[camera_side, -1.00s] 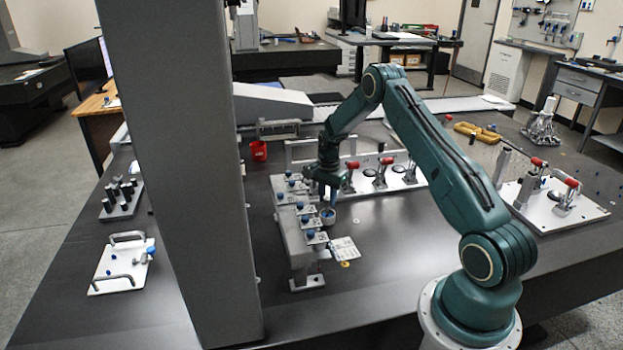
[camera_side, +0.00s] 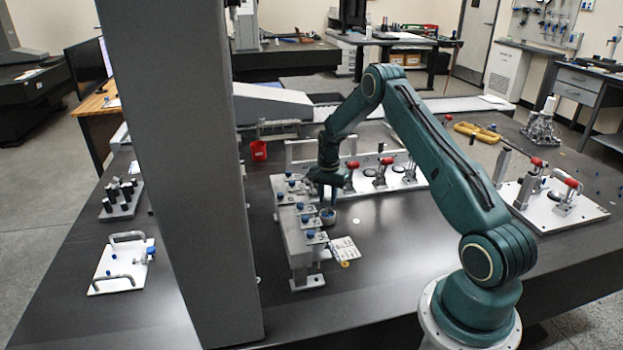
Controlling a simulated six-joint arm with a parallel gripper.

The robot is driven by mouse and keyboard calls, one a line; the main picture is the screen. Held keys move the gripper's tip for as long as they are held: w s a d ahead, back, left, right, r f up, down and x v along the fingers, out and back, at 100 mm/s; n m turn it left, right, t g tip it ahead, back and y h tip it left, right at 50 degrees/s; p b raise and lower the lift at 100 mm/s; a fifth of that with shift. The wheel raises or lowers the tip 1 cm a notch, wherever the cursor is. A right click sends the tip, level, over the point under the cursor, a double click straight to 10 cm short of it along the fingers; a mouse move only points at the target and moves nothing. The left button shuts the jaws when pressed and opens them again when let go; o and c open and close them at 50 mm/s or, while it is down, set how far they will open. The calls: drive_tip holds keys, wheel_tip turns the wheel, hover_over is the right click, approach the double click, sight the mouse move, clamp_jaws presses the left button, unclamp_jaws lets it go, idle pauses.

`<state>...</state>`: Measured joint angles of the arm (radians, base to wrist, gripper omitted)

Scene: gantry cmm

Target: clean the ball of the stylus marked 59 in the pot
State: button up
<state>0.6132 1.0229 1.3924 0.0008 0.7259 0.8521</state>
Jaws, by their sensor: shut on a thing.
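My gripper (camera_side: 327,190) points down just above a small grey pot (camera_side: 328,217) with a light rim, beside the stylus rack (camera_side: 297,249). It is shut on a stylus, only a small dark part of which shows below the jaws. Its mark is too small to read, and its ball is hidden or too small to see. I cannot tell whether the tip is inside the pot or above it. Several blue-topped styli (camera_side: 309,234) stand along the rack with small white labels.
A plate with red-handled clamps (camera_side: 383,176) stands behind the gripper, and a red cup (camera_side: 258,150) farther back. A tall grey column (camera_side: 190,170) blocks the left. The dark table is clear at the front.

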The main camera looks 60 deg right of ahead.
sight(328, 198)
drive_tip(key=m, duration=0.5)
drive_tip(key=shift+s+f, duration=0.1)
drive_tip(key=shift+f, duration=0.05)
drive_tip(key=m, duration=0.5)
drive_tip(key=shift+m, duration=0.3)
idle(0.3)
drive_tip(key=n, duration=0.5)
drive_tip(key=shift+n, duration=0.4)
drive_tip(key=shift+r, duration=3.15)
